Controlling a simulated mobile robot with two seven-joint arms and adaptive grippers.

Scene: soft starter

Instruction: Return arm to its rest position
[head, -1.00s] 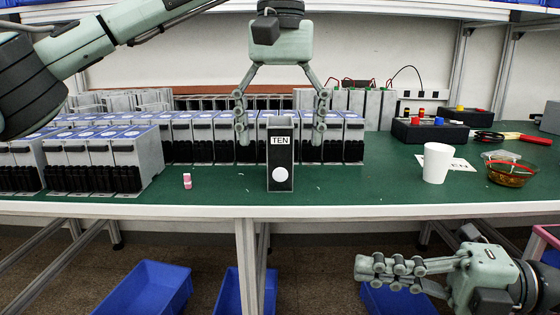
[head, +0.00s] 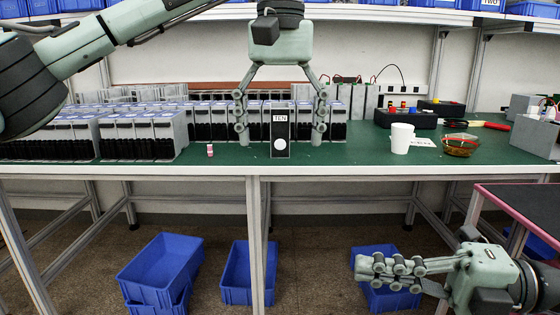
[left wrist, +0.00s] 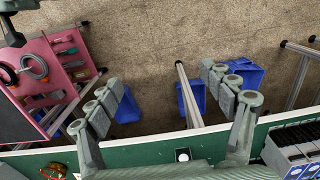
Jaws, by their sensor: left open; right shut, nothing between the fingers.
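My left gripper (head: 280,138) hangs fingers-down, open, in the middle of the head view. A black-and-grey unit labelled TEN (head: 280,148) stands upright on the green bench (head: 345,158) and appears between its spread fingers. The left wrist view shows the open left fingers (left wrist: 165,100) apart with floor and bench edge beyond, and the unit (left wrist: 183,155) lower down, so nothing is held. My right gripper (head: 364,268) lies sideways at the lower right, below bench height, shut and empty.
Rows of similar units (head: 140,138) fill the bench's left. A white cup (head: 402,138) and amber bowl (head: 460,145) stand right. Blue bins (head: 160,270) sit on the floor.

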